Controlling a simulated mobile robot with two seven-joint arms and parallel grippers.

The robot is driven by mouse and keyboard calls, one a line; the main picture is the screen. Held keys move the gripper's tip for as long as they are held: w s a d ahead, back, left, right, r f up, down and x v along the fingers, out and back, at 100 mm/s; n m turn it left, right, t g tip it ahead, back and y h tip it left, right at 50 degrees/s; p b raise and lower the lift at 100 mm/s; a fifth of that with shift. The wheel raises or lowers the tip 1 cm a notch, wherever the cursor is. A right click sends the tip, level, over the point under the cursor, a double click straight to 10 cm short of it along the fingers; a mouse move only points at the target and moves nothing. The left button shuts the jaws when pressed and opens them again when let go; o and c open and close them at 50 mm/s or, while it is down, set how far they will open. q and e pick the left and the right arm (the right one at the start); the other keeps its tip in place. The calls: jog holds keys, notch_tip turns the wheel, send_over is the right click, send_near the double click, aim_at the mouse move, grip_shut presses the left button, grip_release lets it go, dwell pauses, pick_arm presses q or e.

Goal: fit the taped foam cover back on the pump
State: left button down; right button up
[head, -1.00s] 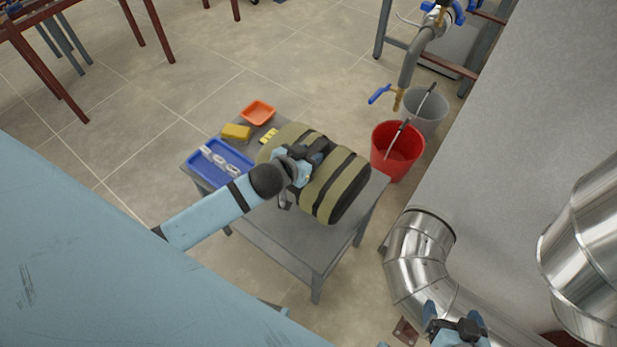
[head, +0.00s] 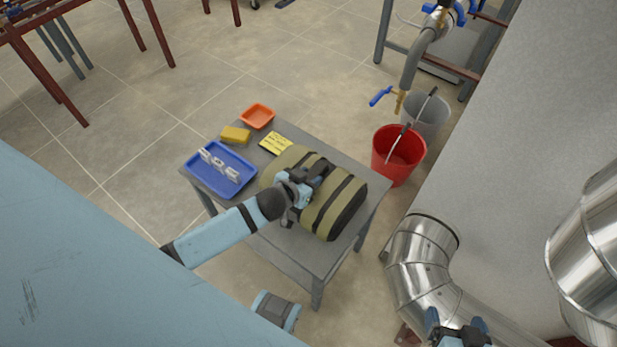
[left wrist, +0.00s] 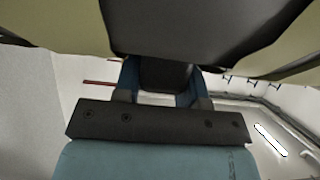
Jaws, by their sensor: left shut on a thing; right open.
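The foam cover (head: 318,213) is an olive half-round shell with black tape bands. It is over the small grey table, low at its right side; I cannot tell whether it touches the top. My left gripper (head: 312,176) is shut on the cover near its middle. In the left wrist view the cover (left wrist: 60,25) fills the top, close to the fingers. My right gripper (head: 460,330) is open and empty at the bottom right, beside the metal duct, away from the cover. The pump is not clearly identifiable in these frames.
The grey table (head: 290,262) also holds a blue tray (head: 212,184) with white pieces, a yellow sponge (head: 236,135), an orange dish (head: 257,116) and a yellow note (head: 276,143). A red bucket (head: 392,165) and grey bucket (head: 428,117) stand right. A silver duct (head: 420,265) is near.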

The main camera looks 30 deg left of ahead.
pick_arm(q)
jog(key=c, duration=0.7)
grip_release()
jog(key=shift+s+r, duration=0.15)
jog(key=p+v, duration=0.2)
jog(key=v, duration=0.9)
jog(key=s+d+f+m+g+h, duration=0.1)
jog(key=s+d+f+g, duration=0.1)
jog(key=s+d, duration=0.5)
jog(key=shift+s+d+h, duration=0.25)
jog(key=shift+d+h, duration=0.05)
jog(key=shift+d, duration=0.05)
jog(key=shift+r, duration=0.1)
